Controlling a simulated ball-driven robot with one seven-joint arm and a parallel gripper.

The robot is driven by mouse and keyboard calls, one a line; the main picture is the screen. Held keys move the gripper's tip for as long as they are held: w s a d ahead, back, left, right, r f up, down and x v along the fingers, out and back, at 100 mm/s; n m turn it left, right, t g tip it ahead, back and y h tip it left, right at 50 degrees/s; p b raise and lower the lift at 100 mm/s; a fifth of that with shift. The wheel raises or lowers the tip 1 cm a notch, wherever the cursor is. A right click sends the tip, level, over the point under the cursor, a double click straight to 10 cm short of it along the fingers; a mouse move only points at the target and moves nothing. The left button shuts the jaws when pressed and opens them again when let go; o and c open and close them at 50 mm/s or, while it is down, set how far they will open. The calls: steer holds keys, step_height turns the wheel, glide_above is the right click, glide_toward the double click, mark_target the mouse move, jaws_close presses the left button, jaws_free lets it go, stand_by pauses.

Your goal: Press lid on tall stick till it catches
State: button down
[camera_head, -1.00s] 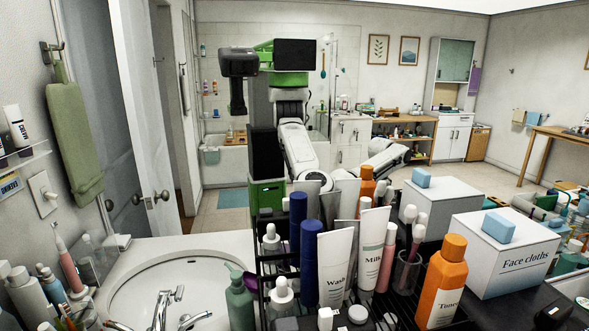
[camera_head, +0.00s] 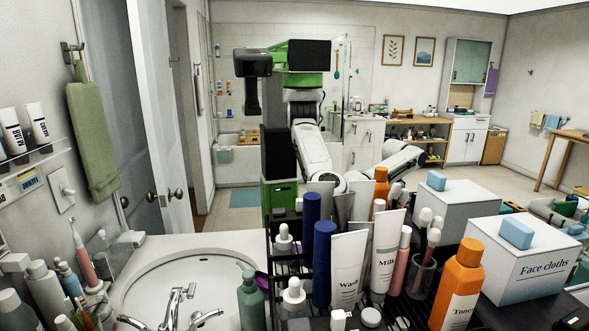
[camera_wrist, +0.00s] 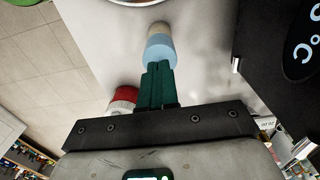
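In the wrist view my gripper (camera_wrist: 160,66) has dark green fingers close together, with no clear gap between them. Just past the fingertips is a short round piece, light blue (camera_wrist: 161,50) nearer me and beige (camera_wrist: 160,32) at its far end. The fingertips overlap it in the picture; I cannot tell whether they touch it. In the head view two tall dark blue sticks (camera_head: 322,262) stand in the black rack among tubes and bottles. I cannot tell which thing is the task's stick or lid. My gripper is not clear in the head view.
A face cloths box (camera_head: 535,265) stands right, a sink (camera_head: 190,275) left. In the wrist view a red-and-white cap (camera_wrist: 123,98) lies beside the fingers.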

steer(key=shift+f+b, duration=0.45)
steer(key=shift+f, duration=0.3)
stand_by(0.5)
steer(key=shift+s+f, duration=0.1)
steer(key=shift+f, duration=0.25)
steer(key=shift+s+f+b, duration=0.15)
steer(key=shift+f+b, duration=0.3)
steer(key=shift+b, duration=0.05)
steer(key=shift+f+b, duration=0.45)
steer(key=shift+f, duration=0.15)
steer(key=shift+r, duration=0.1)
steer(key=r+p, duration=0.4)
steer(key=shift+w+a, duration=0.2)
steer(key=shift+w, duration=0.05)
steer(key=shift+d+r+p, duration=0.2)
steer(key=shift+r+p, duration=1.5)
steer(key=shift+r, duration=0.05)
steer(key=shift+s+f, duration=0.1)
